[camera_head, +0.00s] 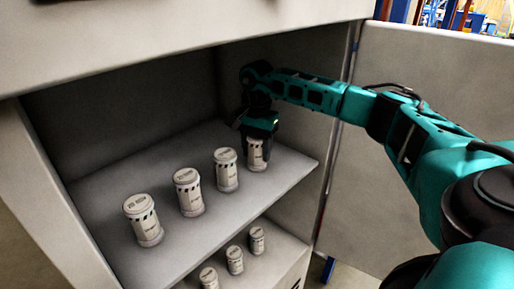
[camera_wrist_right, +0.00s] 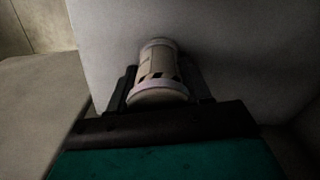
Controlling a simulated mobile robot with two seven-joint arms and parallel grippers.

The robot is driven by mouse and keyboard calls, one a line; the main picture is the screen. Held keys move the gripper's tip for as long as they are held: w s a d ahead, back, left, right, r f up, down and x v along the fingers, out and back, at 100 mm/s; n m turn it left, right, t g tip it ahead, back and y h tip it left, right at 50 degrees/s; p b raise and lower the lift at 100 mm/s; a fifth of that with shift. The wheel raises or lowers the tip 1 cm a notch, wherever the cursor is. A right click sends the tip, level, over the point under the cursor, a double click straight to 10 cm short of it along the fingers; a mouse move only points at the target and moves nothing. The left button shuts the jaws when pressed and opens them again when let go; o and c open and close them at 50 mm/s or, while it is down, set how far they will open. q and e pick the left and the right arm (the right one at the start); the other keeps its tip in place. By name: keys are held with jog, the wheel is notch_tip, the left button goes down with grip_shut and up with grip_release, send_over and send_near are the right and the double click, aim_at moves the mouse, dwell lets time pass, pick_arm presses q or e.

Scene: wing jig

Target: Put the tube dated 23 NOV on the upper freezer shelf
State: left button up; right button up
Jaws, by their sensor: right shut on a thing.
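My right gripper (camera_head: 260,124) is inside the freezer, pointing down at the right end of the upper shelf (camera_head: 165,243). It is shut on a white tube (camera_head: 257,157) with a striped band, which stands upright at the shelf surface; I cannot tell if it touches. The held tube (camera_wrist_right: 158,75) also shows between the fingers in the right wrist view. Its date is hidden. Three similar tubes stand in a row to its left: a near one (camera_head: 143,220), a middle one (camera_head: 188,192) and one beside the held tube (camera_head: 226,170). Their lid print is too small to read surely. My left gripper is out of view.
Three more tubes stand on the lower shelf, one of them at its right (camera_head: 257,240). The freezer's open door (camera_head: 440,90) is at the right, behind my right arm. The freezer's side walls and top edge enclose the shelf.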

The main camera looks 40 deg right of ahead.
jog(key=o, duration=1.1)
jog(key=shift+o, duration=0.2)
notch_tip(320, 180, up, 8)
jog(key=shift+f, duration=0.1)
